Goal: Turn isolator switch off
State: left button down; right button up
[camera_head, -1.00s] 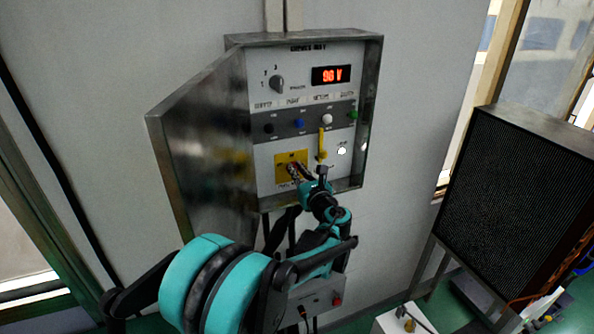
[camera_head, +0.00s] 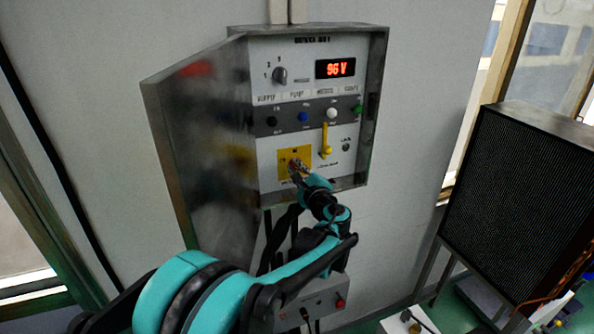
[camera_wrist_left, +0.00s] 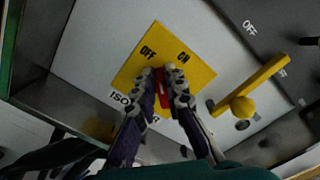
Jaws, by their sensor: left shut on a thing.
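The isolator switch is a red handle (camera_wrist_left: 162,88) on a yellow plate (camera_wrist_left: 187,50) marked OFF and ON, seen close up in the left wrist view. The plate also shows low on the control box in the head view (camera_head: 283,158). My left gripper (camera_wrist_left: 163,78) is shut on the red handle, with one finger on each side. The fingers hide much of the handle, and its exact angle is hard to tell. My right gripper is not in view.
A yellow lever (camera_head: 325,140) stands just right of the plate. The display (camera_head: 335,68) reads 96 V, above a row of coloured buttons. The box's open door (camera_head: 195,130) is on the left. A black grille unit (camera_head: 515,200) stands at right.

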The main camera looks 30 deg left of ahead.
pick_arm(q)
jog(key=n, duration=0.2)
jog(key=n+b, duration=0.1)
jog(key=n, duration=0.1)
jog(key=shift+s+a+f, duration=0.1)
jog(key=shift+s+f, duration=0.05)
jog(key=shift+f, duration=0.25)
jog(key=shift+f+n+b, duration=0.2)
jog(key=shift+n+b, duration=0.35)
jog(key=shift+n, duration=1.25)
jog(key=c, duration=1.6)
grip_release()
jog(key=v, duration=1.2)
jog(key=shift+s, duration=0.1)
